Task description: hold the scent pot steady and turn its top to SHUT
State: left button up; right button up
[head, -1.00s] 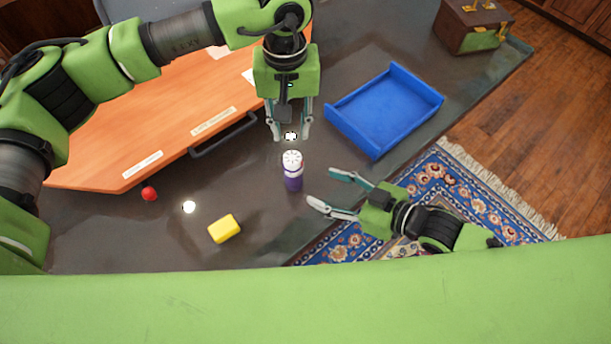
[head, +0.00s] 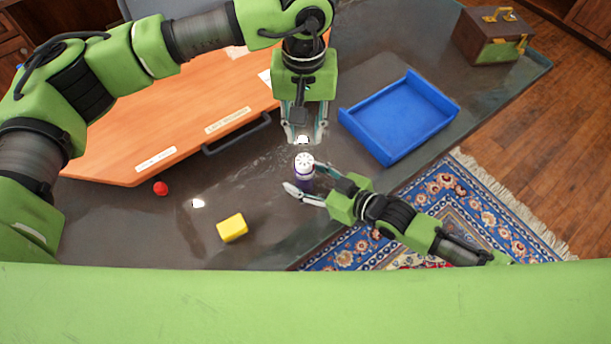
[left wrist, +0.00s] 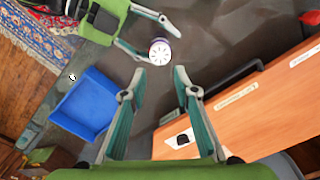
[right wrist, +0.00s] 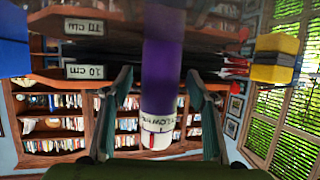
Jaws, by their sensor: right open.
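The scent pot stands upright on the dark desk, with a purple body and a white top (head: 304,159). In the right wrist view its purple body (right wrist: 163,55) and white top (right wrist: 158,122) appear upside down; the top bears dark lettering, too unclear to read, and a red mark. My right gripper (head: 304,180) is open, its fingers on either side of the pot with gaps. My left gripper (head: 304,136) is open and empty, pointing down just behind the pot. In the left wrist view the white top (left wrist: 160,49) lies just beyond its fingertips.
A blue tray (head: 352,127) is right of the pot. An orange board (head: 130,172) with labels and a dark handle lies left. A yellow block (head: 232,228) and a red ball (head: 161,188) lie front left. A brown case (head: 490,42) stands at back right.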

aim_at(304, 160)
jog(key=c, duration=1.4)
pick_arm(q)
jog(key=o, duration=0.5)
pick_arm(e)
jog(key=shift+o, duration=0.2)
pick_arm(q)
notch_tip(304, 160, down, 10)
jog(key=n, duration=3.3)
